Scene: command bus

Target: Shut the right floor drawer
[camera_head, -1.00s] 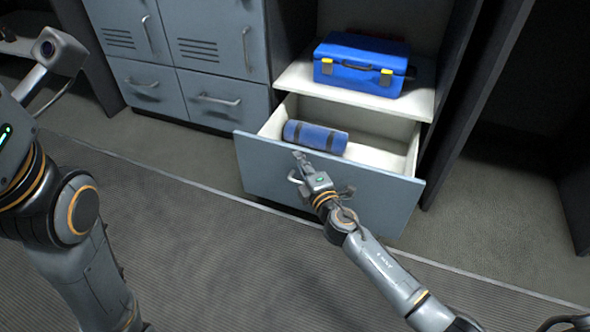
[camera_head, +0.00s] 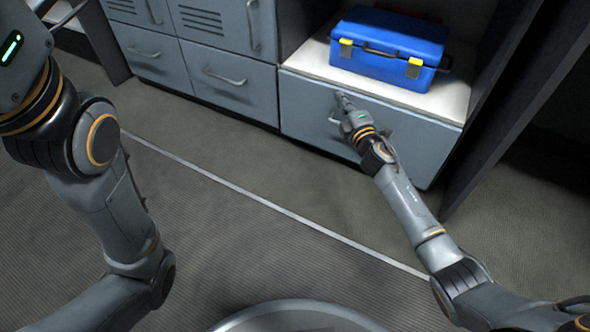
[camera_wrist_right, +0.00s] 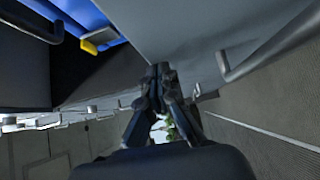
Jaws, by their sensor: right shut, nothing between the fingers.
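The right floor drawer (camera_head: 425,140) is the grey-blue front below the shelf with the blue case. Its front is flush under the shelf edge and no drawer inside shows. My right gripper (camera_head: 343,98) is shut and empty, against or very near the upper left part of this front, by the handle (camera_head: 334,119). In the right wrist view the fingers (camera_wrist_right: 159,72) are together beside the drawer front (camera_wrist_right: 185,35), and a bar handle (camera_wrist_right: 232,72) is to the right. My left arm shows at the left, but its gripper is out of view.
A blue case (camera_head: 390,48) with yellow latches sits on the shelf (camera_head: 310,62) above the drawer. Grey cabinets (camera_head: 240,85) with handles stand to the left. A dark upright panel (camera_head: 490,150) stands to the right. The floor in front is clear.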

